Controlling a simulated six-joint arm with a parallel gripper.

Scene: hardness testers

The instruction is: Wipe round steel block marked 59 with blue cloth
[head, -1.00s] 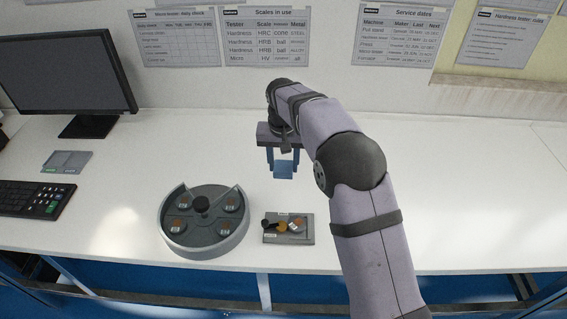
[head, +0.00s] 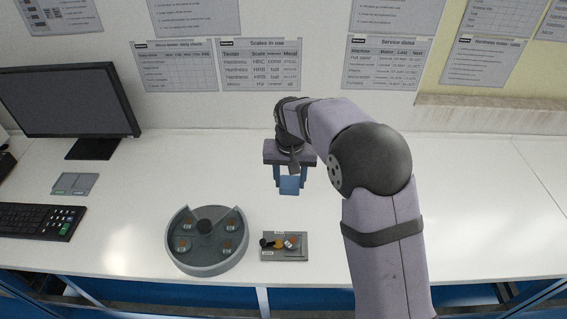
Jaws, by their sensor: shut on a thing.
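My gripper (head: 290,182) is shut on the blue cloth (head: 290,187), which hangs between its fingertips above the white bench. It is behind the small grey plate and to the right of the round grey tray (head: 178,258). The tray holds several small round blocks with orange-brown tops, such as one at its front left (head: 183,245). Their marks are too small to read, so I cannot tell which is 59.
The grey plate (head: 298,256) carries small black, yellow and silver items. A monitor (head: 65,105), keyboard (head: 38,220) and flat grey pad (head: 75,184) are at left. Posters hang on the back wall. The bench is clear right of my arm.

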